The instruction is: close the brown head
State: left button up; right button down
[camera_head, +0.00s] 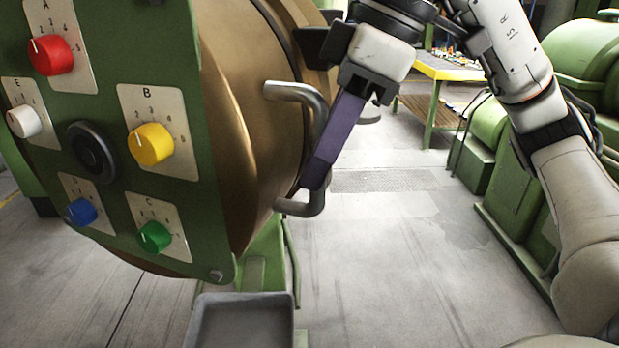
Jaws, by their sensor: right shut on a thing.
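The brown head (235,110) is a large round bronze-brown drum at the upper left, with a green panel (105,200) on its front. A grey metal handle (290,92) curves out from its right side. My right gripper (318,172) reaches in from the upper right, and its dark fingers are shut on the handle's upright bar. The fingers hide part of that bar. My left gripper does not show.
The panel carries red (50,55), yellow (150,144), white, blue and green knobs. A grey tray (240,325) sits below the head. Green machines (590,55) stand at the right, and a yellow-edged table (445,68) stands behind. The floor between is clear.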

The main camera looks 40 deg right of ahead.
jog(key=shift+w+d+r, duration=0.1)
jog(key=shift+w+d, duration=0.15)
jog(key=shift+d, duration=0.05)
jog(key=c, duration=1.7)
grip_release()
jog(key=shift+w, duration=0.15)
jog(key=p+v, duration=0.5)
jog(key=v, duration=0.5)
jog(key=shift+d+r, duration=0.1)
